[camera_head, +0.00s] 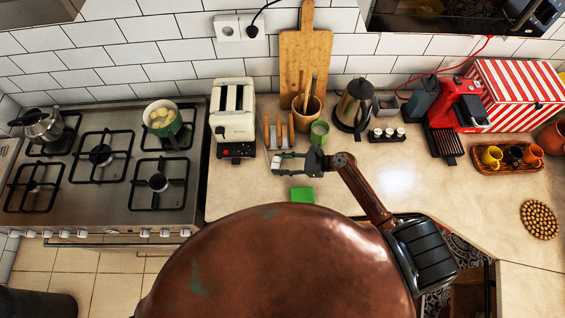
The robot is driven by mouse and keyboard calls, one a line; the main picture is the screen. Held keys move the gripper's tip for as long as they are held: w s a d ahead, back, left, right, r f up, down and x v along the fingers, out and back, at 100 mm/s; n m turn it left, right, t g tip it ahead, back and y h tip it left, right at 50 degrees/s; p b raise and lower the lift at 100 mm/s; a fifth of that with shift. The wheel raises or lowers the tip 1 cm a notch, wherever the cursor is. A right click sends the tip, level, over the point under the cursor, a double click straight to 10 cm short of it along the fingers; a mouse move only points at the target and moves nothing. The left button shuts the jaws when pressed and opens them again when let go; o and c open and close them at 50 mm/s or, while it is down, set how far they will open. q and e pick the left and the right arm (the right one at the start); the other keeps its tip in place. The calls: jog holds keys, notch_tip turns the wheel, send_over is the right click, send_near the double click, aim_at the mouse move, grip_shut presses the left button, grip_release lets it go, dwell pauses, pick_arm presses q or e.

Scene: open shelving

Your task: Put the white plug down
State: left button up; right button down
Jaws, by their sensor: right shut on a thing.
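My right gripper (289,162) reaches in from the right, low over the worktop in front of the toaster and the wooden utensil cup. Its fingers point left and are shut on a small pale thing, which fits the white plug; the fingers hide most of it. I cannot tell whether it touches the worktop (236,188). My left gripper is not in view.
A green sponge (302,195) lies just in front of the gripper. The stove (101,157) is at left.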

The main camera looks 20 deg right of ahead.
jog(key=c, duration=1.2)
grip_release()
jog(key=shift+r, duration=0.2)
jog(key=v, duration=1.2)
jog(key=shift+r+b, duration=0.15)
jog(key=shift+b, duration=0.2)
